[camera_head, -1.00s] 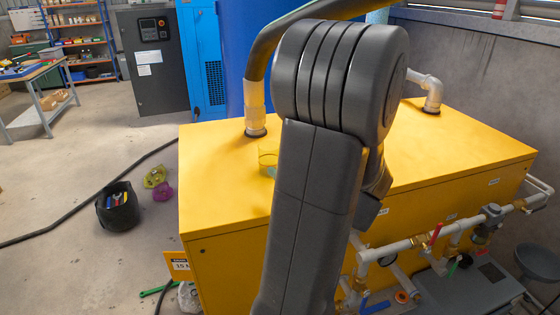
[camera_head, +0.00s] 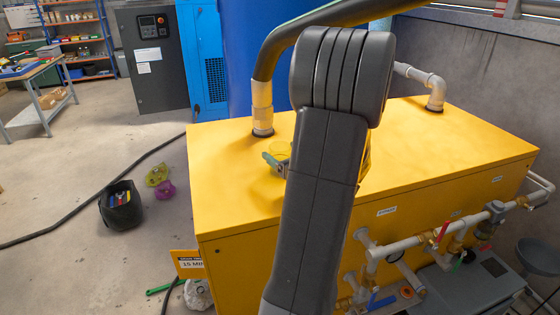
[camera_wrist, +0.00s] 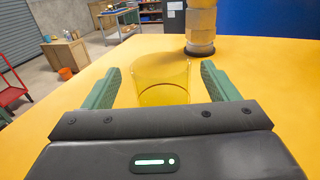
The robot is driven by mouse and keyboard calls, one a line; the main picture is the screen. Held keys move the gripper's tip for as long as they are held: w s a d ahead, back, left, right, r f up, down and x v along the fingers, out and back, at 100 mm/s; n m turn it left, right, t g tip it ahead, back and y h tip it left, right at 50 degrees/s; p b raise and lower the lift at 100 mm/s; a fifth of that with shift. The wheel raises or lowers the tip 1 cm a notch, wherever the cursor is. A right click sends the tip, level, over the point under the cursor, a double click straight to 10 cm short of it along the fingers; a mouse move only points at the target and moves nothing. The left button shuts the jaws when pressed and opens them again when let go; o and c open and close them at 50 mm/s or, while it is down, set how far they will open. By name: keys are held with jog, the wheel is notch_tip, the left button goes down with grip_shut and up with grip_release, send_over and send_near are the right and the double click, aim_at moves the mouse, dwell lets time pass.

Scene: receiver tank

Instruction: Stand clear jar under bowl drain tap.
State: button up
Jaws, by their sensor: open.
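The clear jar (camera_wrist: 160,78) stands upright on the yellow cabinet top, which shows yellow through its wall. In the head view the jar (camera_head: 279,149) is partly hidden by my arm and gripper. My gripper (camera_wrist: 160,88) is open, with one green finger at each side of the jar and a small gap visible on both sides. In the head view a green finger (camera_head: 272,161) shows beside my arm. Pipework with a bowl-like fitting (camera_head: 485,228) runs along the cabinet's front right. I cannot make out the drain tap for certain.
The yellow cabinet (camera_head: 450,140) has a vertical pipe (camera_head: 262,110) rising behind the jar and a white elbow pipe (camera_head: 436,92) at the back right. A red-handled valve (camera_head: 442,232) and a blue handle (camera_head: 382,301) stick out in front. A black bucket (camera_head: 121,208) stands on the floor at left.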

aim_at(274, 145)
jog(key=p+x, duration=0.1)
jog(key=x, duration=0.3)
jog(key=shift+w, duration=0.15)
jog(key=c, duration=1.2)
jog(key=shift+r, duration=0.15)
